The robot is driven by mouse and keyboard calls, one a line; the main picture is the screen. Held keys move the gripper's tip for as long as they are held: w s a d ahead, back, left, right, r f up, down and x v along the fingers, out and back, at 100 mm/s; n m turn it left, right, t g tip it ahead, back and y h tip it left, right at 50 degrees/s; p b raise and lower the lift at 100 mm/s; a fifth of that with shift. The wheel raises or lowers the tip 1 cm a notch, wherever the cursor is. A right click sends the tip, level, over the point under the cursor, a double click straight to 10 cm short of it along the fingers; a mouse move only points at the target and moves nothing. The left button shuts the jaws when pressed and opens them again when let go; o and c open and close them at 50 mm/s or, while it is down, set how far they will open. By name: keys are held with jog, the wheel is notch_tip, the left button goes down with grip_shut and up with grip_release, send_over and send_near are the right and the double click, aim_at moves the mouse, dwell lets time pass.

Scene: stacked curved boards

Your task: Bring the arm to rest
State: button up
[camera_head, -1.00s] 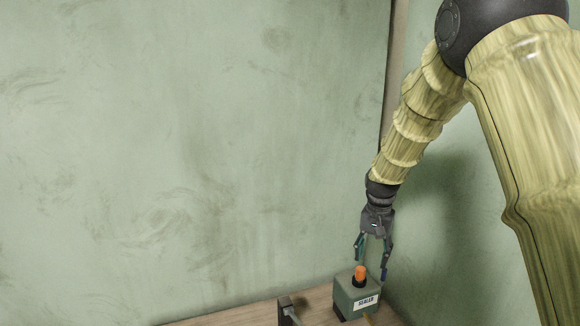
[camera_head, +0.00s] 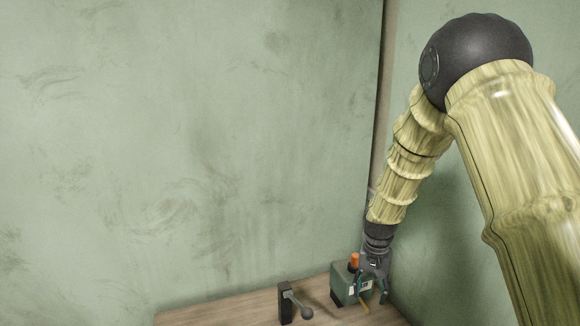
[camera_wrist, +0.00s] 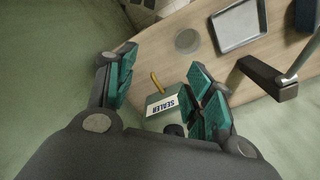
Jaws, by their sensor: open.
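My gripper (camera_head: 372,297) is open, with its teal-padded fingers pointing down beside the grey-green box in the head view. It partly covers the right side of that box (camera_head: 341,284). The box has an orange knob (camera_head: 354,259) on top and a small yellow handle (camera_head: 364,306) at its front. In the wrist view, the box's white "SEALER" label (camera_wrist: 162,106) shows between the spread fingers, and nothing is held. I cannot tell whether a finger touches the box. My arm reaches down from the upper right.
A dark post with a ball-ended lever (camera_head: 292,300) stands left of the box on the wooden table (camera_head: 235,308). The wrist view also shows a grey tray (camera_wrist: 243,22) and a round grey disc (camera_wrist: 187,40). Green walls (camera_head: 200,150) close in behind and at right.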

jog(key=s+f+n+b, duration=0.1)
jog(key=s+f, duration=0.5)
jog(key=f, duration=0.3)
jog(key=s+f+b, duration=0.2)
jog(key=s+f, duration=0.3)
jog(key=f, duration=0.5)
jog(key=s+f+n+b, duration=0.1)
jog(key=s+f, duration=0.6)
jog(key=s, duration=0.3)
jog(key=s+f+n+b, duration=0.1)
jog(key=s+f+b, duration=0.1)
jog(key=s+f, duration=0.65)
jog(key=s+f+n+b, duration=0.1)
jog(key=s+f+b, duration=0.1)
jog(key=s, duration=1.4)
jog(key=shift+s+a+f+n, duration=0.15)
jog(key=shift+f+n, duration=0.1)
jog(key=shift+n, duration=0.05)
